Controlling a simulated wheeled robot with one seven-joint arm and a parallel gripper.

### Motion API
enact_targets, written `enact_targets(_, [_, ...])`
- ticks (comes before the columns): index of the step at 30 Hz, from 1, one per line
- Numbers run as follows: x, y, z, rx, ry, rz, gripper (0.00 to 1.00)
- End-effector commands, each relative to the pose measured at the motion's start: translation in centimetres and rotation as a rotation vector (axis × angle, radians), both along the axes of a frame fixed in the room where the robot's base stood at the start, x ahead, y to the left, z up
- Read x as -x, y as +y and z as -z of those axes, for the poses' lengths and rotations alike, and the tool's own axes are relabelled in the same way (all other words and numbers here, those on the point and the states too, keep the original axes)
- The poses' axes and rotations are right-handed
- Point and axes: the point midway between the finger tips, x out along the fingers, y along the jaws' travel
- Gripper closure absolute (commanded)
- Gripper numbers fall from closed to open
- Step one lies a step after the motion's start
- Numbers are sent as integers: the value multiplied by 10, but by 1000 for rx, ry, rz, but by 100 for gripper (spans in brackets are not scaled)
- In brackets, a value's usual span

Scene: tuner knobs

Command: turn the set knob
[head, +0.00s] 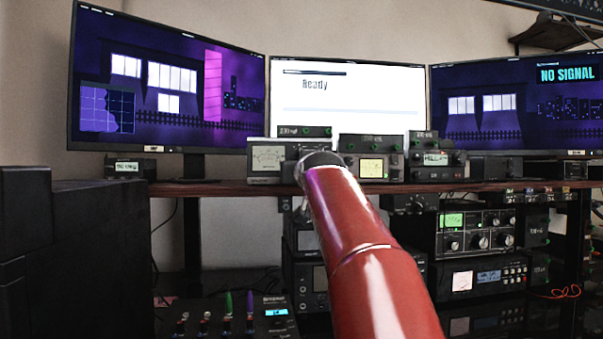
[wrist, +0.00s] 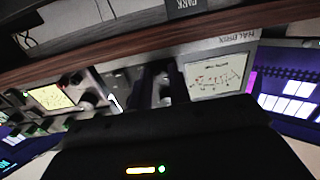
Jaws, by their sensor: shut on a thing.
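My gripper (wrist: 165,84) is in the wrist view, with its dark fingers against the front of the grey HALDRIX unit (wrist: 235,46). The fingers are shut on a knob beside the unit's meter window; the knob itself is mostly hidden between them, and its label and pointer cannot be read. The wrist view shows this upside down. In the head view the same unit (head: 265,178) stands on the shelf, left of my red arm's end, which hides the fingers and the knob.
A neighbouring unit with a yellow screen (head: 372,168) and dark knobs (wrist: 88,98) stands close beside the gripper. The wooden shelf edge (head: 220,188) runs just below. Monitors (head: 345,105) stand behind. More radio gear (head: 478,232) fills the space under the shelf at right.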

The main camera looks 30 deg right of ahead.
Motion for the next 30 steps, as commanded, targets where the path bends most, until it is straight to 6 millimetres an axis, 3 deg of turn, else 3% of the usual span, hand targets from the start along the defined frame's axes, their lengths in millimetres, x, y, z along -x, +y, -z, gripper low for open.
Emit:
enact_targets(10, [0,1,0,-204,-58,-1,100])
enact_targets(19, [0,0,0,-226,-64,0,100])
enact_targets(20, [0,0,0,-225,-64,0,80])
enact_targets(24, [0,0,0,-225,-64,0,61])
enact_targets(30, [0,0,0,-224,-63,0,59])
